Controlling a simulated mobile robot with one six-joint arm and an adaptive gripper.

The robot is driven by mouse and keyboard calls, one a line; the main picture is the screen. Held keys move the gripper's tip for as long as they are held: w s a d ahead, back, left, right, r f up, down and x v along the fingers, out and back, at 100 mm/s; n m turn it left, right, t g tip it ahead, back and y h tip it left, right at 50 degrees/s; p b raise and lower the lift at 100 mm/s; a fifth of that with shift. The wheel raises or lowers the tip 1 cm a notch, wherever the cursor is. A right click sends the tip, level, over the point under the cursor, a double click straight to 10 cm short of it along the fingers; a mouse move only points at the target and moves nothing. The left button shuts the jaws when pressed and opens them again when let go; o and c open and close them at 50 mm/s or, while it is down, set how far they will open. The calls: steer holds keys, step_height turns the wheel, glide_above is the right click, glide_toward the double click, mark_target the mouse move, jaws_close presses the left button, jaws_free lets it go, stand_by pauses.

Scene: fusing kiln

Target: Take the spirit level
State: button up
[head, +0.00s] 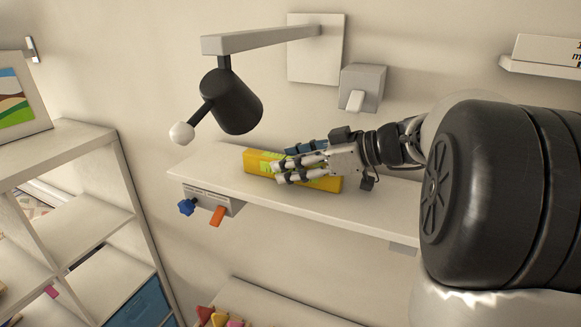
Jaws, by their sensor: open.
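The spirit level (255,163) is a yellow bar with a bright green patch, lying on the white wall shelf. It lies lengthwise along the shelf. My gripper (279,172) is over it, coming in from the right, with its fingers spread and open. The fingers cover the middle of the bar, and both of its ends show. I cannot tell whether the fingers touch it.
The shelf (208,166) is clear at its left end. A black lamp (232,101) on a wall arm hangs above it. A grey switch box (362,86) is on the wall behind. A blue knob and orange lever (218,215) sit under the front edge.

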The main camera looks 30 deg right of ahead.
steer(key=shift+d, duration=0.1)
steer(key=shift+c, duration=0.3)
jaws_close()
